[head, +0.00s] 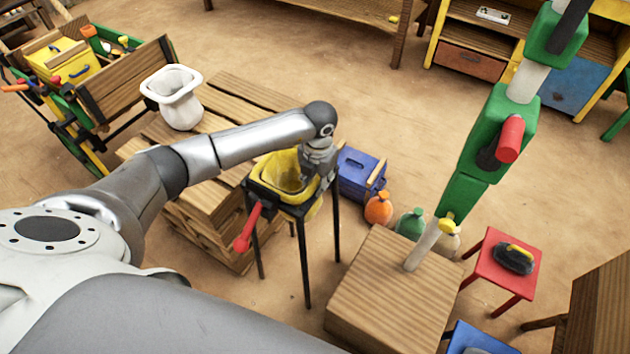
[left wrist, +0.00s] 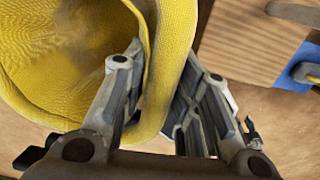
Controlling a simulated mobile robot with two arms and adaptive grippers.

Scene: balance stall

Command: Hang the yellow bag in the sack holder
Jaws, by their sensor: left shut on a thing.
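The yellow bag (head: 270,176) sits open-mouthed at the top of the sack holder (head: 305,262), a dark stand on thin legs with a red lever (head: 248,228). The yellow bag fills the left side of the left wrist view (left wrist: 60,60). My left gripper (head: 313,178) is at the bag's right edge, shut on its rim; the wall runs between the fingers in the left wrist view (left wrist: 162,75). The holder's far side is hidden by my wrist and the bag, so I cannot tell whether the rim is seated all round. My right gripper is out of view.
A white bag (head: 173,95) stands on stacked wooden pallets (head: 250,100) behind my arm. A blue toolbox (head: 360,172) and small orange, green and beige sacks lie right of the holder. A wooden block (head: 385,300) with a green post and a red stool (head: 500,262) stand further right.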

